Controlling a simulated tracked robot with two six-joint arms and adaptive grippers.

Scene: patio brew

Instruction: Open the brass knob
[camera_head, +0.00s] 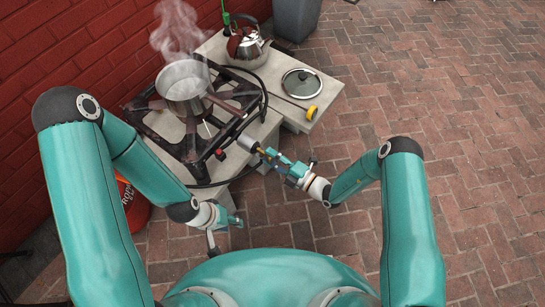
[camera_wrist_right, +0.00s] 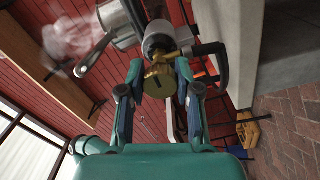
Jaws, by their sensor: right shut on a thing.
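In the head view my right gripper (camera_head: 263,151) reaches the stove front from the right, and the knob is mostly hidden there. My left gripper (camera_head: 224,221) is low in front of the stove, apart from the knob. Its finger opening is not clear.
A steaming pot (camera_head: 185,88) stands on the black burner frame (camera_head: 160,131). A kettle (camera_head: 247,45), a glass lid (camera_head: 301,83) and a yellow round thing (camera_head: 311,113) are on the side slab. The brick floor at right is clear.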

